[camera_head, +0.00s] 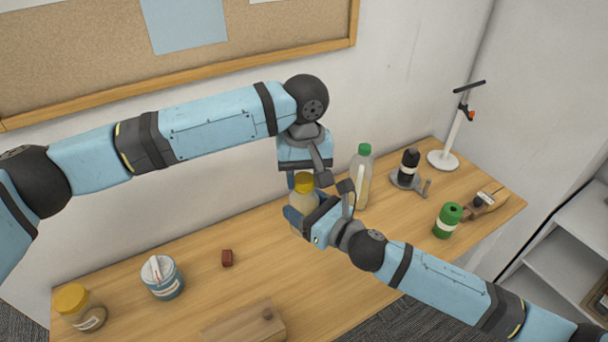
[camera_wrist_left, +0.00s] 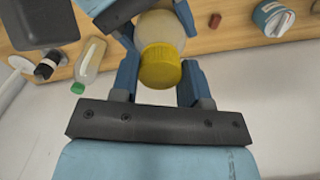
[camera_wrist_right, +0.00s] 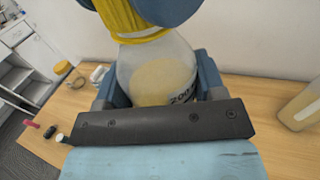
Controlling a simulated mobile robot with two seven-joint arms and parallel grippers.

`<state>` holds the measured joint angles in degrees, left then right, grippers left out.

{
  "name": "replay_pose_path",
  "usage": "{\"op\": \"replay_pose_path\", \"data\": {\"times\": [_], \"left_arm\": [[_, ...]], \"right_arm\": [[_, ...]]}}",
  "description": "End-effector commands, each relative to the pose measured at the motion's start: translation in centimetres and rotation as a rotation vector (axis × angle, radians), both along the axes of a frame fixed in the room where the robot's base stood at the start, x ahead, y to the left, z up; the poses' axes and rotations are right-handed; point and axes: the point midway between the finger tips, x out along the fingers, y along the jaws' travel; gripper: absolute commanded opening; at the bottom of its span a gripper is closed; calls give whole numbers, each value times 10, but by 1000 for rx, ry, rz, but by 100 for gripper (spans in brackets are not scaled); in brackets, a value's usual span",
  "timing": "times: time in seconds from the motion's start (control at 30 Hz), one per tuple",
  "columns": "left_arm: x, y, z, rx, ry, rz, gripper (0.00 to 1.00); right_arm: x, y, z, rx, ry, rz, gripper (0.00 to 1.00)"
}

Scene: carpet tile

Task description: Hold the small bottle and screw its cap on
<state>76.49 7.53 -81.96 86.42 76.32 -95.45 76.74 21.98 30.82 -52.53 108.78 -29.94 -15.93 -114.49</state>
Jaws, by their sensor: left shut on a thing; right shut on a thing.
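The small bottle (camera_head: 302,201) is clear, with pale yellowish contents and a dark-printed label, and is held upright above the table. My right gripper (camera_head: 305,215) is shut around its body; the bottle (camera_wrist_right: 158,78) also shows between the fingers in the right wrist view. The yellow ribbed cap (camera_head: 304,182) is at the bottle's mouth, in line with it. My left gripper (camera_wrist_left: 160,82) is shut on the cap (camera_wrist_left: 160,66) from above. In the right wrist view the cap (camera_wrist_right: 132,20) meets the bottle's neck; I cannot tell how tightly it sits.
A green-capped bottle (camera_head: 362,180) stands close behind on the right, near a black bottle (camera_head: 409,163) in a grey holder. A green can (camera_head: 447,220) stands right. A red-brown block (camera_head: 227,258), white-and-blue tub (camera_head: 161,279), yellow-lidded jar (camera_head: 80,307) and wooden block (camera_head: 243,325) are left and front.

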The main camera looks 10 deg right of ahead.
Motion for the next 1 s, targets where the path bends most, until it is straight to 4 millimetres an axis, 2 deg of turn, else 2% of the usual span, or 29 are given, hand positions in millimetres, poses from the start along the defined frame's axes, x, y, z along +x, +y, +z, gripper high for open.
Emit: {"op": "replay_pose_path", "data": {"times": [0.17,0.6,0.8,0.97,1.0], "left_arm": [[0,0,0,-3,2,-201,13],[0,0,-1,-4,4,-1151,13],[0,0,-1,-6,5,-1531,13],[0,0,-1,-5,6,-1569,13],[0,0,-1,-5,6,-1568,44]], "right_arm": [[0,0,1,1,-1,0,0],[0,0,1,1,-1,0,0],[0,0,0,1,-1,0,0],[0,0,0,1,-1,0,0],[0,0,0,1,-1,0,0]]}}
